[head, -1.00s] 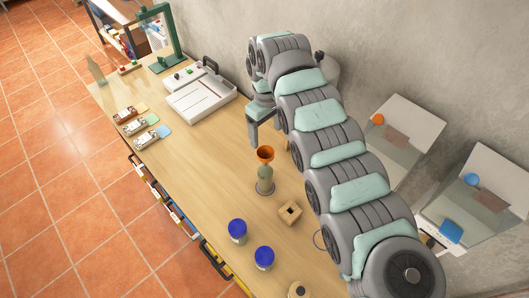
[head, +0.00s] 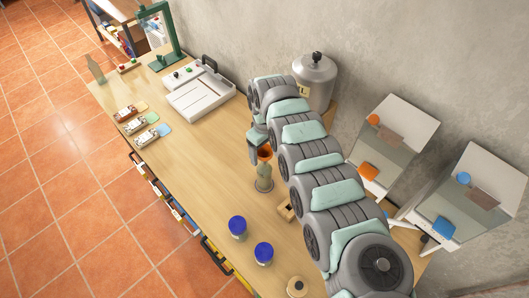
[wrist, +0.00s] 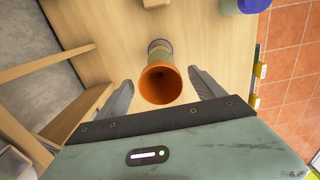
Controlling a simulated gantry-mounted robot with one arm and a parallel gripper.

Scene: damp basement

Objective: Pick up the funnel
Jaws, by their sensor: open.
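The orange funnel (head: 265,153) sits mouth up on top of a greenish bottle (head: 264,176) on the wooden workbench. In the wrist view the funnel (wrist: 160,83) shows its round open mouth, with a little of the bottle beyond it. My gripper (wrist: 162,88) is open, with one finger on each side of the funnel and a gap on both sides. In the head view my gripper (head: 259,148) is at the funnel, and its fingers are partly hidden there.
Two blue-lidded jars (head: 238,228) and a small wooden block (head: 285,211) stand near the bottle. A metal canister (head: 315,78) stands by the wall. Bare bench (head: 195,165) lies left of the bottle.

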